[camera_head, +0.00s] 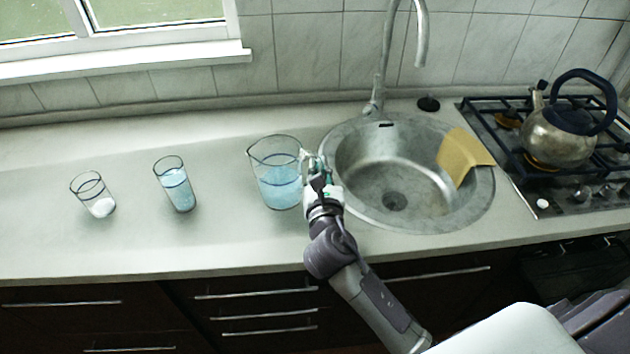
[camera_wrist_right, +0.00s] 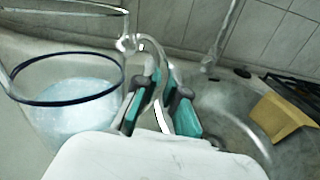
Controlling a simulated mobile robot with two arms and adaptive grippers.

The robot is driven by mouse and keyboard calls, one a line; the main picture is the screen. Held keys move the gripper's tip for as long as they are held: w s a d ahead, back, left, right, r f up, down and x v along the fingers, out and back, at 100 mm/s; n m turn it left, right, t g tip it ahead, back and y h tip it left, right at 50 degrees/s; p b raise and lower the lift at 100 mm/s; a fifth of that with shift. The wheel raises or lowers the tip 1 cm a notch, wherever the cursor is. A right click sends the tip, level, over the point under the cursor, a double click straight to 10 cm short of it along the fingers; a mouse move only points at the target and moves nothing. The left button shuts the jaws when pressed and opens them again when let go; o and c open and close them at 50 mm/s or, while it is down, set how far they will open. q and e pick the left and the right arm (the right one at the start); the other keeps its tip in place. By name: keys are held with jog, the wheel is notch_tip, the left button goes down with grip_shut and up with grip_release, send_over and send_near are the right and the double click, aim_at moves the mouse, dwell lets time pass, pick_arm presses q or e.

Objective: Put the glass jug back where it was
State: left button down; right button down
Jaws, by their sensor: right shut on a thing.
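The glass jug (camera_head: 277,180), part filled with pale blue liquid, stands upright on the worktop just left of the sink, or very slightly above it; I cannot tell which. It also shows at the left of the right wrist view (camera_wrist_right: 70,105). My right gripper (camera_head: 318,170) is at the jug's right side, shut on its glass handle. In the right wrist view the teal finger pads (camera_wrist_right: 160,98) lie on either side of the handle (camera_wrist_right: 155,60). My left gripper is in neither view.
A glass of blue liquid (camera_head: 178,188) and a glass with something white in it (camera_head: 97,200) stand to the left. A steel sink (camera_head: 360,205) with a yellow cloth (camera_head: 463,155) on its rim lies right of the jug. A kettle (camera_head: 555,140) stands on the stove. The worktop between the glasses and jug is clear.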

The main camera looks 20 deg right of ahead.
jog(key=shift+w+a+f, duration=0.2)
jog(key=shift+w+a, duration=0.05)
jog(key=shift+w, duration=0.25)
jog(key=shift+f+b, duration=0.5)
jog(key=shift+f, duration=1.5)
jog(key=shift+f, duration=0.15)
jog(key=c, duration=1.2)
grip_release()
jog(key=shift+c, duration=0.2)
jog(key=shift+s, duration=0.1)
